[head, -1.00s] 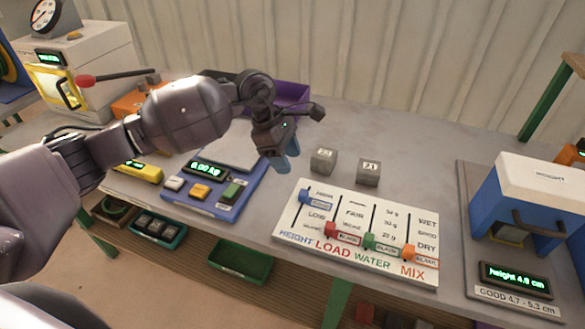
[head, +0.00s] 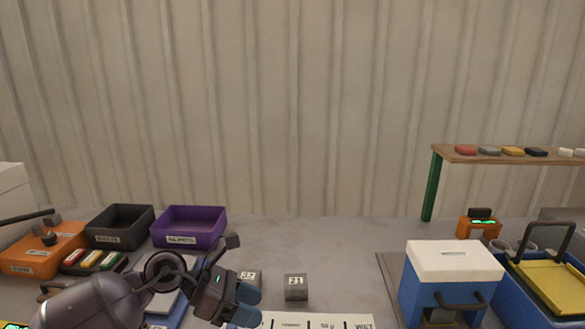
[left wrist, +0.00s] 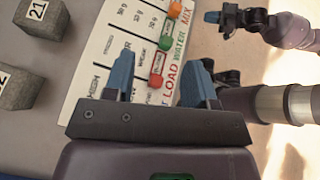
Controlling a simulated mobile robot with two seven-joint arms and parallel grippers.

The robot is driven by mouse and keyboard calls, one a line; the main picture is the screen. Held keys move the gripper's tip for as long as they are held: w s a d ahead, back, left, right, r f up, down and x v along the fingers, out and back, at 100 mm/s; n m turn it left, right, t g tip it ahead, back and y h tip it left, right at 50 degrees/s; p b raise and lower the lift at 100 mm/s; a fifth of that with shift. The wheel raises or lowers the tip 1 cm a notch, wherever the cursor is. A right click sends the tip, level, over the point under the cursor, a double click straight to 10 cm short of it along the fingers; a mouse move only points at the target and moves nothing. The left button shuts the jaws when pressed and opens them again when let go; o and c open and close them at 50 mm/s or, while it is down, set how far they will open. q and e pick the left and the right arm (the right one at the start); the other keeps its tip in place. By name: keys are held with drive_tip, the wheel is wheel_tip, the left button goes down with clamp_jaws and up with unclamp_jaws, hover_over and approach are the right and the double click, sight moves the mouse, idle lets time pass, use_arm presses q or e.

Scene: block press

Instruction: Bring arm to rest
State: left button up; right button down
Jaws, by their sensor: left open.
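My left gripper (head: 247,305) is at the bottom of the head view, with its blue fingertips at the near side of the grey blocks. In the left wrist view the left gripper (left wrist: 160,80) is open with nothing between its fingers, above the white slider board (left wrist: 98,62). My right gripper (left wrist: 222,17) shows at the top right of the left wrist view; its jaws are too small and side-on to read. Block 21 (head: 296,290) stands clear on the table. Block 22 (head: 251,277) is partly hidden behind my left gripper.
A purple tray (head: 188,240), a dark tray (head: 120,240) and an orange box (head: 40,262) stand at left. A blue press with a white top (head: 452,285) and a blue bin with a yellow part (head: 550,285) stand at right. A shelf (head: 500,158) is behind.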

use_arm(q)
wheel_tip(320, 180, up, 6)
drive_tip(key=s+a+n+t+h, duration=0.1)
drive_tip(key=n+t+h, duration=0.3)
drive_tip(key=n+t, duration=1.15)
drive_tip(key=s+a+f+n+t+y, duration=0.1)
drive_tip(key=a+f+n+y, duration=0.2)
drive_tip(key=a+n+y, duration=0.6)
drive_tip(key=s+a+f+n+t+y, duration=0.25)
drive_tip(key=n+y, duration=0.35)
drive_tip(key=n, duration=0.7)
drive_tip(key=s+a+f+n+g+y, duration=0.4)
drive_tip(key=s+a+f+n+g, duration=0.3)
drive_tip(key=s+f+n+g, duration=0.25)
drive_tip(key=s+f+n+g+h, duration=0.1)
drive_tip(key=s+f+n+g, duration=0.15)
drive_tip(key=s, duration=0.45)
drive_tip(key=s+f+n+g+h, duration=0.15)
drive_tip(key=s+f+g, duration=0.25)
drive_tip(key=s, duration=0.4)
drive_tip(key=w+f+t, duration=0.7)
drive_tip(key=f, duration=0.3)
drive_tip(key=shift+w+d+f+m+t, duration=0.2)
drive_tip(key=shift+m+t, duration=0.1)
drive_tip(key=shift+t, duration=0.1)
